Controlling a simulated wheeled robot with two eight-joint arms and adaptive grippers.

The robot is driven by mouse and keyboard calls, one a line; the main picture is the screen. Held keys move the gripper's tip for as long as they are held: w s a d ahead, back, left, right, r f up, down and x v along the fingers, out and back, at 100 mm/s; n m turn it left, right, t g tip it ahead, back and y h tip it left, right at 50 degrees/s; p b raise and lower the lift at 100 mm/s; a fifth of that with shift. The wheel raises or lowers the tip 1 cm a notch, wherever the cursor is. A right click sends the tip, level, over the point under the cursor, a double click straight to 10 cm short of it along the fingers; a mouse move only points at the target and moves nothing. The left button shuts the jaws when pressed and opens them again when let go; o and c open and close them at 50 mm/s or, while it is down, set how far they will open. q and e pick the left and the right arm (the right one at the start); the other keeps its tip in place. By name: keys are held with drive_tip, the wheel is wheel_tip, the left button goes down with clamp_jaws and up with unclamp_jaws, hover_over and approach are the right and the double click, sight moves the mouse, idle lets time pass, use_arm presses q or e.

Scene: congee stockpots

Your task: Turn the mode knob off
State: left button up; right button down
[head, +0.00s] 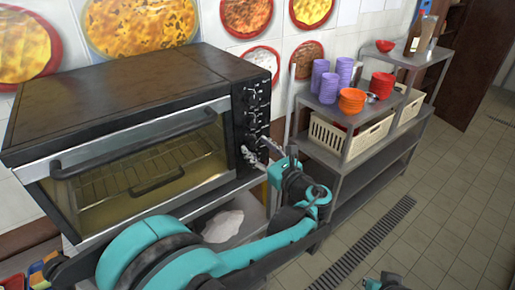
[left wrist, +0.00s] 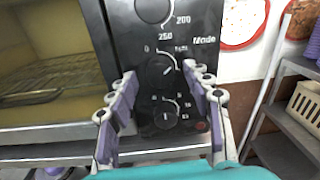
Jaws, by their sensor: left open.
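The oven (head: 130,85) has a black control panel with a column of dark knobs on its right side. In the left wrist view, the mode knob (left wrist: 161,71) is beside the white "Mode" lettering, with scale marks around it. Its exact pointer direction is hard to read. My left gripper (head: 251,155) is at the panel's lower part in the head view. In the left wrist view its open purple-grey fingers (left wrist: 160,76) stand either side of the mode knob, with gaps to it.
Another knob (left wrist: 153,9) is above the mode knob and a lower knob (left wrist: 165,115) is below it, between the fingers. A metal shelf (head: 345,180) with cups, bowls and baskets stands to the right. The tiled floor in front of it is largely clear.

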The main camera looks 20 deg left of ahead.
use_arm(q)
drive_tip(key=shift+w+a, duration=0.1)
drive_tip(key=shift+w, duration=0.05)
clamp_jaws()
drive_tip(key=shift+n, duration=0.4)
drive_tip(key=n+b, duration=0.1)
drive_tip(key=n, duration=0.2)
drive_tip(key=shift+f+n, duration=0.1)
drive_tip(key=shift+n, duration=0.3)
drive_tip(key=n, duration=0.5)
drive_tip(key=shift+n+b, duration=0.3)
drive_tip(key=shift+b, duration=0.05)
